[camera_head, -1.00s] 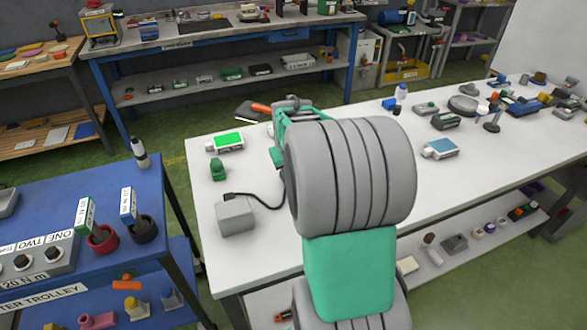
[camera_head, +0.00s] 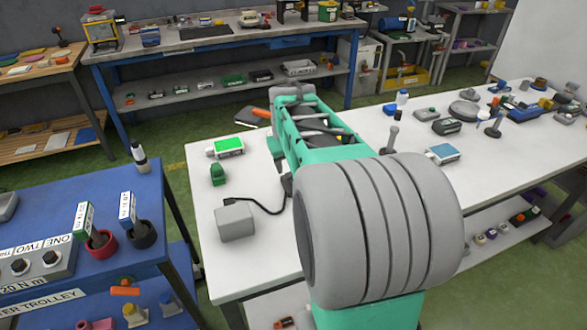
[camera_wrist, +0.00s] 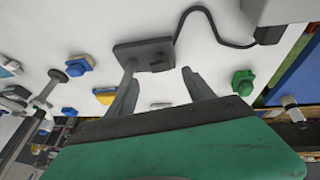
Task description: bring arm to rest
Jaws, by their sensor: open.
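My arm (camera_head: 380,225), teal and grey, reaches over the white workbench in the head view. My gripper is hidden behind the arm there. In the wrist view my gripper (camera_wrist: 160,78) has its two grey fingers spread apart with nothing held between them. A dark grey flat piece (camera_wrist: 145,52) on the bench shows just beyond the left fingertip; I cannot tell whether they touch. A cable runs from near this piece.
The white workbench (camera_head: 240,270) holds a grey box (camera_head: 235,222) with a black cable, a green item (camera_head: 218,175) and a green-and-white box (camera_head: 229,146). A blue trolley (camera_head: 60,215) stands at left. Several parts crowd the bench's right side.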

